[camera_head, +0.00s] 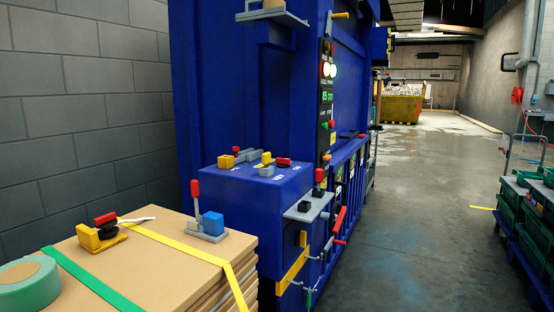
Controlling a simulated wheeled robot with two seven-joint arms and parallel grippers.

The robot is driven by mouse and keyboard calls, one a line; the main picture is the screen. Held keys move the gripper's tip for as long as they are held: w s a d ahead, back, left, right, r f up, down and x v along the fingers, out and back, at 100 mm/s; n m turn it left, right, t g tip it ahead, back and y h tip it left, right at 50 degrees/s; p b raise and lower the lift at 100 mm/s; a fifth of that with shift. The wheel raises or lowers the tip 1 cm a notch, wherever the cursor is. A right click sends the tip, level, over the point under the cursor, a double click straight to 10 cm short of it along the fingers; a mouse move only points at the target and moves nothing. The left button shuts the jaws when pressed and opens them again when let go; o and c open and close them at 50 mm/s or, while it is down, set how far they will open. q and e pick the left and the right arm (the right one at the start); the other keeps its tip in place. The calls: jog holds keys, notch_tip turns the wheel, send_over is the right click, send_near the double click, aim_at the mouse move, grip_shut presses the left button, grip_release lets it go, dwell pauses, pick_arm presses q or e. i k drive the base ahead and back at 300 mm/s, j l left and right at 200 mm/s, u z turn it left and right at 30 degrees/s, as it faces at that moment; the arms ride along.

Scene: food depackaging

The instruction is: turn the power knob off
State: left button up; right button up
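A tall blue machine (225,100) stands in the middle of the head view. A narrow black control panel (324,110) runs down its front edge, with lit lamps (329,70), a green display (327,96) and small red and green controls (327,125). Below it, a grey shelf (306,213) carries a small black knob-like part (304,206) and an upright red-tipped lever (319,178). I cannot tell which part is the power knob or how it is set. Neither of my grippers is in view.
A cardboard stack (160,262) with straps, a green tape roll (28,284) and strapping tools (101,232) is at front left. The concrete floor (420,220) right of the machine is open. Green crates on a cart (512,215) stand at the right edge.

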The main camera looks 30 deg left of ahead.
aim_at(282, 162)
jog(key=i+u, duration=0.3)
jog(key=i, duration=0.2)
jog(key=i+l+u, duration=0.3)
jog(key=i, duration=0.15)
jog(key=i+l+u, duration=0.2)
jog(key=i+u, duration=0.15)
jog(key=i, duration=0.15)
